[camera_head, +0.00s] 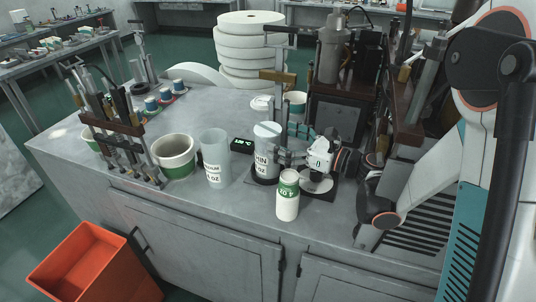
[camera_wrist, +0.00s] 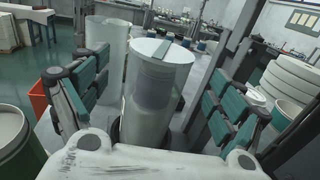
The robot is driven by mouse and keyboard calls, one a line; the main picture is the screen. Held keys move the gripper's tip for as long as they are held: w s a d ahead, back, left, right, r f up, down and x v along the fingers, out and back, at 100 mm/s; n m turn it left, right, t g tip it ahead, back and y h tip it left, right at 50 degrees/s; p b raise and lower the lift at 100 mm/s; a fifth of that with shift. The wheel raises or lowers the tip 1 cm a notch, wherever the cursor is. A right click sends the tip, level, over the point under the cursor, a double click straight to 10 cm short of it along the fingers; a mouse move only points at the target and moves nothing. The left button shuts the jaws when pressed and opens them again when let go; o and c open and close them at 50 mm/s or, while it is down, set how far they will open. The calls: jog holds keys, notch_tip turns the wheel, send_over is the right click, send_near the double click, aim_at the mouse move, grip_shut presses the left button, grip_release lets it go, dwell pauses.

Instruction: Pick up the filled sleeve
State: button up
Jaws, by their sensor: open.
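The filled sleeve (camera_head: 266,140) is a pale, upright cylinder with black lettering and a darker lower part, on a dark base on the bench. In the wrist view the sleeve (camera_wrist: 158,92) stands between my gripper's teal-padded fingers, with a pale flat top. My gripper (camera_head: 284,146) comes in from the right, low at the sleeve's side. In the wrist view my gripper (camera_wrist: 157,88) is open, with a finger on each side and visible gaps to the sleeve.
A second translucent sleeve (camera_head: 214,150) stands to the left, with a green-banded tub (camera_head: 174,150) beyond it. A white and green container (camera_head: 287,204) stands close in front of my gripper. A tall post (camera_head: 281,55) rises behind. An orange bin (camera_head: 90,270) sits on the floor.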

aim_at(268, 134)
jog(key=b+x, duration=0.1)
jog(key=x, duration=0.4)
jog(key=shift+f, duration=0.1)
jog(key=c, duration=1.7)
jog(key=shift+o, duration=0.2)
